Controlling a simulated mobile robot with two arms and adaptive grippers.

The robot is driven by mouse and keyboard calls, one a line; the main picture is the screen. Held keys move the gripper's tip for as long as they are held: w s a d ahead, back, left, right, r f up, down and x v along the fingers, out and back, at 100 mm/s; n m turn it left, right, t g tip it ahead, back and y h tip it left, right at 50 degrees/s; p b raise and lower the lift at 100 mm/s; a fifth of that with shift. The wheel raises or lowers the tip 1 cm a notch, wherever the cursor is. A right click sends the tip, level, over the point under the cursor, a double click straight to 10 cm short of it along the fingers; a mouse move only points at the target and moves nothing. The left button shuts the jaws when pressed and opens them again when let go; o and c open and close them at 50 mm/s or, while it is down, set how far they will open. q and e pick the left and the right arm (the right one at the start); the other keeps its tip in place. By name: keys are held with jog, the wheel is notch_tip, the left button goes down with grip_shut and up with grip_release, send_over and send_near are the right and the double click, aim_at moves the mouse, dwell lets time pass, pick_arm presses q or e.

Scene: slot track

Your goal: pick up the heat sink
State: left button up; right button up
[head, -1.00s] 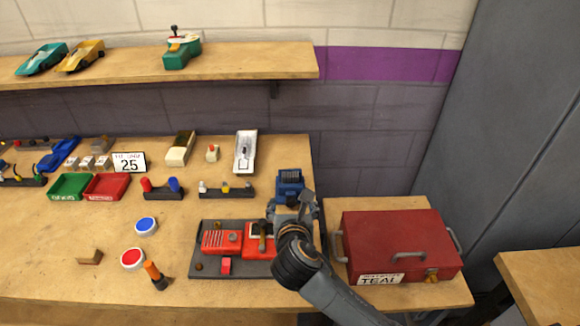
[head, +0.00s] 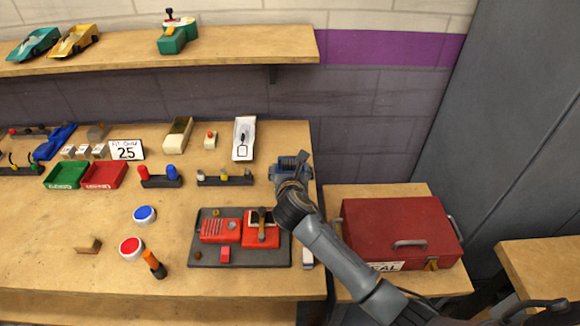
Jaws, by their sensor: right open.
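My left gripper is not in view.
A dark tray (head: 203,256) with red parts lies just left of my right arm. A white item (head: 307,258) lies beside it at the bench edge. A red toolbox (head: 375,222) stands on the lower right table. The bench front left is mostly clear.

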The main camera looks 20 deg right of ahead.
aim_at(290, 164)
jog(key=shift+x, duration=1.5)
jog(key=c, duration=1.3)
notch_tip(290, 164, up, 28)
jog(key=shift+p, duration=0.35)
